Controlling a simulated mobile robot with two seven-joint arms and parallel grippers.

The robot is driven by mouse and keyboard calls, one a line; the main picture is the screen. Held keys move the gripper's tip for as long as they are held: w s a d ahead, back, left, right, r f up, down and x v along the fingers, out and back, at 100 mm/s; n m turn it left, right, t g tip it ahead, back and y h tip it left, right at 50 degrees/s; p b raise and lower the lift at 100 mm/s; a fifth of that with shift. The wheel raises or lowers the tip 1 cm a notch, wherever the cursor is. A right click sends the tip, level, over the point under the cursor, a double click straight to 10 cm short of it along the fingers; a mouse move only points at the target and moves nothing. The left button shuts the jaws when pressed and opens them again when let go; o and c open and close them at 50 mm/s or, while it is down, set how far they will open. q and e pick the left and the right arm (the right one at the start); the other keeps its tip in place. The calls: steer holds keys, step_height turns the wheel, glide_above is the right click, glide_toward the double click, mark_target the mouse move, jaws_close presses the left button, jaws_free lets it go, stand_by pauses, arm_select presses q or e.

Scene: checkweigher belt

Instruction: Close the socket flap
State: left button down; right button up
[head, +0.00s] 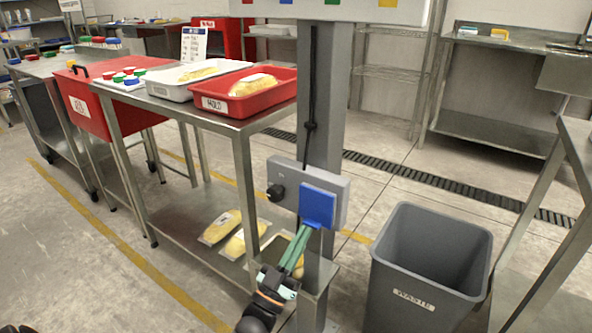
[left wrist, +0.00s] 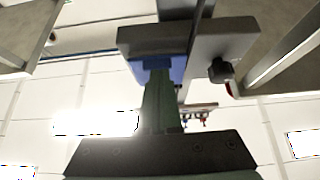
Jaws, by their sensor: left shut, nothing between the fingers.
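The grey socket box (head: 338,190) is mounted on a grey post, with a black knob on its left side. Its blue flap (head: 318,204) covers the right part of the front face; I cannot tell whether it lies fully flat. My left gripper (head: 309,229) reaches up from below, shut and empty, with its green fingertips at the flap's lower edge, touching or very close. In the left wrist view the shut fingers (left wrist: 159,85) overlap the blue flap (left wrist: 178,68) under the socket box (left wrist: 148,40), hiding part of the flap. My right gripper is in neither view.
A grey waste bin (head: 428,255) stands right of the post. A steel table with a red tray (head: 222,102) and a white tray (head: 166,90) is left; bagged loaves lie on its lower shelf (head: 180,218). A black cable (head: 311,90) hangs above the box.

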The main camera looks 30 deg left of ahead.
arm_select(q)
steer(key=shift+w+f, duration=0.15)
steer(key=shift+w, duration=0.3)
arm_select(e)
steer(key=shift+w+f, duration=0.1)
arm_select(q)
steer(key=shift+w, duration=0.15)
stand_by(0.3)
